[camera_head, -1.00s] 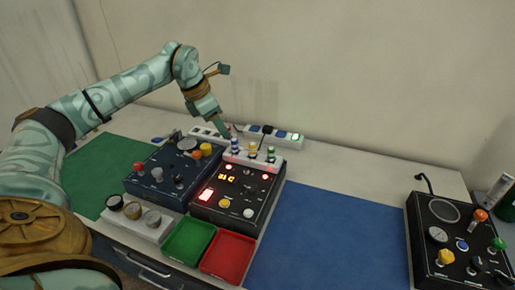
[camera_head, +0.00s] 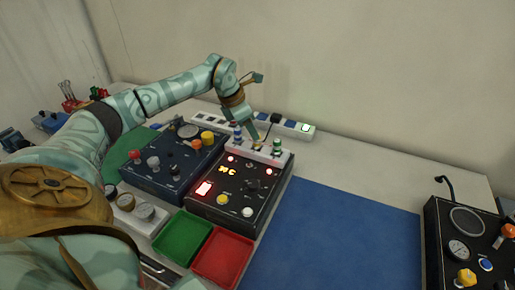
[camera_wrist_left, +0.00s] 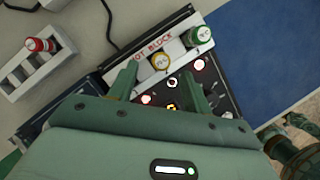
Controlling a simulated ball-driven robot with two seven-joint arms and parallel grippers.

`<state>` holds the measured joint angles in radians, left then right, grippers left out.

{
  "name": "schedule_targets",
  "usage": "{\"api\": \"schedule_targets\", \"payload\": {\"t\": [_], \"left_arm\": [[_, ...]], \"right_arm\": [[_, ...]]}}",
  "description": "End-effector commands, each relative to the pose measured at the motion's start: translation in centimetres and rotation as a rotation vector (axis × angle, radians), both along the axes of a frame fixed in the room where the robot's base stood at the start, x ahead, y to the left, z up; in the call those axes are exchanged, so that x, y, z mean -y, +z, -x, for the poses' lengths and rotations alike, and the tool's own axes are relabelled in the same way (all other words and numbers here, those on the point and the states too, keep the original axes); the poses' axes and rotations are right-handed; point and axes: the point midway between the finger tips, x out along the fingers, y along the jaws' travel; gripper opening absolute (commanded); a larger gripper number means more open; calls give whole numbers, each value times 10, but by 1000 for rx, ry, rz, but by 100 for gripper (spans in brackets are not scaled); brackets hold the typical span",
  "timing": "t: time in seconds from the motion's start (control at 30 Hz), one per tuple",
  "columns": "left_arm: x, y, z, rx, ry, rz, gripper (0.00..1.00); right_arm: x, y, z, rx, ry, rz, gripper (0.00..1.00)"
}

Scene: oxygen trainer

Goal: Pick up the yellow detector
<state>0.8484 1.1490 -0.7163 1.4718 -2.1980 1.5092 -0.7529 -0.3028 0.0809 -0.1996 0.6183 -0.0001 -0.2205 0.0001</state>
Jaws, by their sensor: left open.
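The yellow detector (camera_wrist_left: 160,62) stands in the white hot block (camera_wrist_left: 140,55), between a blue-topped detector (camera_head: 237,132) and a green-topped one (camera_head: 276,146). In the head view only a little of the yellow detector (camera_head: 257,149) shows below my left gripper (camera_head: 257,139). In the left wrist view my left gripper (camera_wrist_left: 158,78) is open, with one finger on each side of the yellow top and a gap to both. I cannot tell how far above it the fingertips are.
A black control box (camera_head: 236,184) with lit displays lies in front of the block. A dark blue panel (camera_head: 160,172) is left, green (camera_head: 182,238) and red (camera_head: 222,258) trays in front. A white rack with a red-topped piece (camera_wrist_left: 38,45) stands nearby. The blue mat (camera_head: 335,235) is clear.

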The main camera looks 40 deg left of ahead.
Motion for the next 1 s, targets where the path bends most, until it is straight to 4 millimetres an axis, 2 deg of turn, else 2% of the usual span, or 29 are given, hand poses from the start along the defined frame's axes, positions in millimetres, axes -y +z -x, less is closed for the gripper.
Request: {"api": "schedule_targets", "payload": {"t": [0.3,0.6,0.63,0.8,1.0], "left_arm": [[10,-41,-18,-1,1,2,49],[10,-47,-20,0,1,0,49],[10,-47,-20,0,0,0,46],[10,-47,-20,0,0,0,0],[10,-47,-20,1,0,0,0]], "right_arm": [[0,-9,0,-1,0,-1,0],[0,-9,-1,0,0,0,0],[0,-9,-1,0,0,0,0],[0,-9,-1,0,0,-1,0],[0,-9,-1,0,0,-1,0]]}}
